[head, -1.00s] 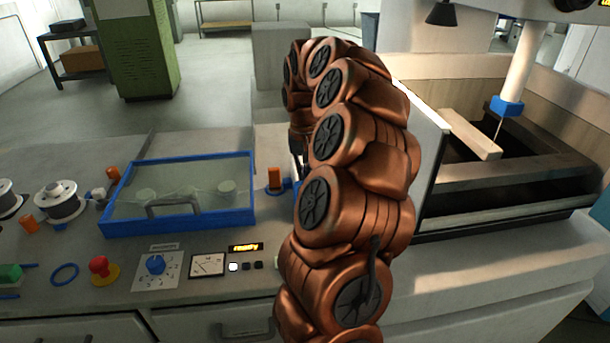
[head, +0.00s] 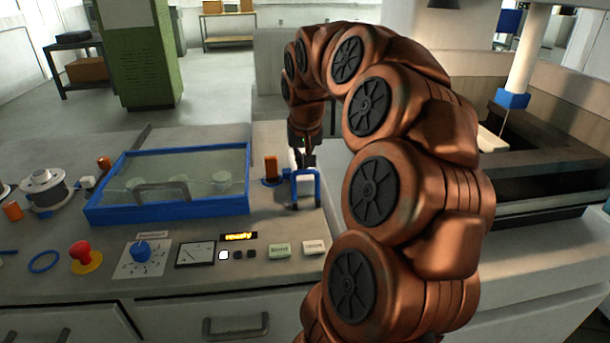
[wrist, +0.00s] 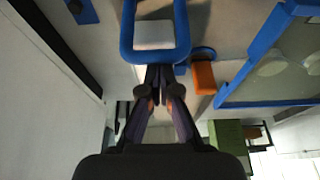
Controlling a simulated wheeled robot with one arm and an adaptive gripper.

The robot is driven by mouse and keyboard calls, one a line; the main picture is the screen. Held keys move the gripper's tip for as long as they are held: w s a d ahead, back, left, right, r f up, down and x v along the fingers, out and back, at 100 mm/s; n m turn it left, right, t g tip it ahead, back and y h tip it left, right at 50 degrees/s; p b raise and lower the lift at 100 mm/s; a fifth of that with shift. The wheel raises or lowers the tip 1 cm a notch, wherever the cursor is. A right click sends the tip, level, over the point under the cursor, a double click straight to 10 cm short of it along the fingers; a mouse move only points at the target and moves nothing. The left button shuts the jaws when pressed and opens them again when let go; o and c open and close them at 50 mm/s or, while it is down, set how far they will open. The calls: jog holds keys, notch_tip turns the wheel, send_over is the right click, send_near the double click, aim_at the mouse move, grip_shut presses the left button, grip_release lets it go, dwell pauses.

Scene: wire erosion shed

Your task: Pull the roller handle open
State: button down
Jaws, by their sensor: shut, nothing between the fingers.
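An orange upright grip (head: 271,168) on a blue base stands on the bench top, right of the blue-framed lid box; it also shows in the wrist view (wrist: 203,77). A blue U-shaped loop (head: 318,188) stands just right of it. In the wrist view the blue loop (wrist: 127,36) surrounds a pale block (wrist: 154,35). My gripper (head: 306,160) points down at the loop's far side, its fingers shut and empty. In the wrist view the fingertips (wrist: 160,72) are close to the loop's edge; I cannot tell whether they touch.
The blue-framed box (head: 165,214) with a clear lid and grey handle (head: 162,191) is at the left. A red stop button (head: 82,254), a blue dial (head: 141,251) and a gauge (head: 195,253) are nearer. The machine tank (head: 550,190) is at the right.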

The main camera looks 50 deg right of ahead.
jog(key=shift+s+a+f+t+b, duration=0.2)
jog(key=shift+s+t+b, duration=0.1)
jog(key=shift+b, duration=0.35)
jog(key=s+t+h+b, duration=0.1)
jog(key=b, duration=0.1)
jog(key=a+h+b, duration=0.1)
jog(key=b, duration=0.2)
jog(key=shift+s+a+r+t, duration=0.1)
jog(key=shift+s+t, duration=0.25)
jog(key=shift+t, duration=0.05)
jog(key=s+a+b, duration=0.1)
jog(key=b, duration=0.1)
jog(key=s+a+t+h+b, duration=0.1)
jog(key=b, duration=0.2)
jog(key=s+a+t+h+b, duration=0.1)
jog(key=b, duration=0.2)
jog(key=shift+s+a+f, duration=0.2)
jog(key=shift+s+f, duration=0.1)
jog(key=shift+s+f+b, duration=0.15)
jog(key=shift+f+b, duration=0.15)
jog(key=shift+f, duration=0.05)
notch_tip(320, 180, up, 11)
jog(key=shift+t, duration=0.3)
